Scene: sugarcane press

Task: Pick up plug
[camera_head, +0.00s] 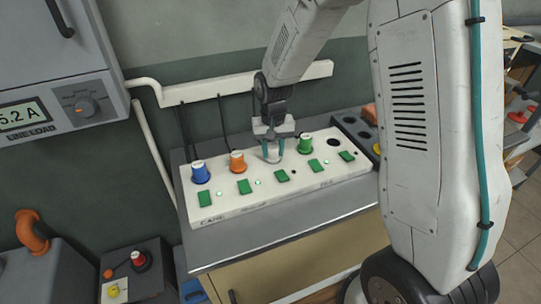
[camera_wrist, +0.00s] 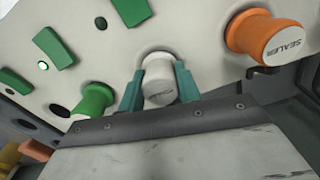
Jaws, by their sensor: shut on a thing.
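A row of coloured plugs sits along a white panel (camera_head: 233,203) on the bench. My gripper (camera_head: 273,150) reaches down to the panel between the orange and green plugs. In the wrist view, the teal fingers of my gripper (camera_wrist: 158,92) are shut on a white plug (camera_wrist: 159,80), one on each side. The white plug still appears seated at the panel; its lower end is hard to see.
A blue plug (camera_head: 200,172) and an orange plug (camera_head: 237,162) stand left of my gripper, and a green plug (camera_head: 305,145) right. The orange plug (camera_wrist: 262,38) and green plug (camera_wrist: 94,101) flank it closely in the wrist view. Green switches (camera_head: 244,187) line the panel front.

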